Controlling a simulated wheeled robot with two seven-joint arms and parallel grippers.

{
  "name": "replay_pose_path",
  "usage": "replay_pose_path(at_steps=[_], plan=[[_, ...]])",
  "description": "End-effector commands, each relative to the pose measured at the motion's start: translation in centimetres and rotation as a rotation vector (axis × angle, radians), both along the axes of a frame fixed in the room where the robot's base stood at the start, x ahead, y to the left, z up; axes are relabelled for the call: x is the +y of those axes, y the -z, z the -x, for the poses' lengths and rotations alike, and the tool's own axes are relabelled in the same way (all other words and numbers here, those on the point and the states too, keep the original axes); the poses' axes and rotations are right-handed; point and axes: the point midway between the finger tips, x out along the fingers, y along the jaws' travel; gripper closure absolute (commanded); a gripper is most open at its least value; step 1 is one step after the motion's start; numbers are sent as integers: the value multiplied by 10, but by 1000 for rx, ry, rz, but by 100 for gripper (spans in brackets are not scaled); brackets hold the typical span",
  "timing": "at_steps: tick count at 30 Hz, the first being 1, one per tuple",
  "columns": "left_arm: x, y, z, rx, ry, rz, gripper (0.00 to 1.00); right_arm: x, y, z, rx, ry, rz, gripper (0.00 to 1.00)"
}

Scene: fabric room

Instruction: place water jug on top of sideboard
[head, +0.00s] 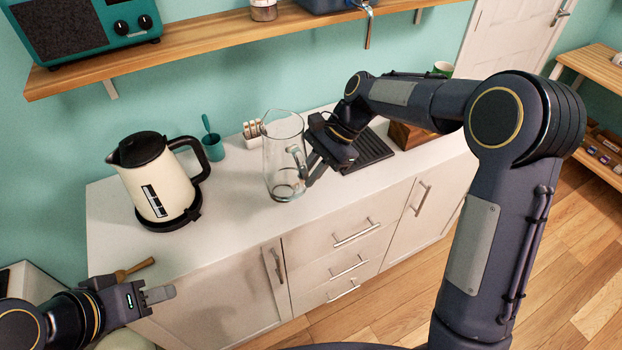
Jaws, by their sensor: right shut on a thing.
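The clear glass water jug (281,160) stands upright at the white sideboard (240,225), near the middle of its top. I cannot tell whether its base touches the surface. My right gripper (306,172) is shut on the jug's handle, on the jug's right side, and its fingers partly hide the handle. My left gripper (158,294) is at the lower left, in front of the sideboard's front edge and away from the jug. Its fingers are seen from the side, so its opening is unclear.
A cream kettle (150,185) stands left of the jug. A teal cup (212,148), a white rack (252,131) and a dark ridged tray (370,152) are toward the back. A wooden shelf (210,48) runs above. The sideboard top between kettle and jug is clear.

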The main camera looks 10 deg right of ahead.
Motion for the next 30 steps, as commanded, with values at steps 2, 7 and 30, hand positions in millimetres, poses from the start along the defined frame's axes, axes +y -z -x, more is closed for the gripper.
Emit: replay_pose_path(at_steps=[2, 7, 30], plan=[[0, -1, 0, 0, 0, 0, 60, 0, 10, 0, 0, 0, -2, 100], [0, -2, 0, 0, 0, 0, 60, 0, 26, 0, -2, 1, -2, 100], [0, 0, 0, 0, 0, 0, 60, -1, 31, 1, 1, 0, 1, 65]])
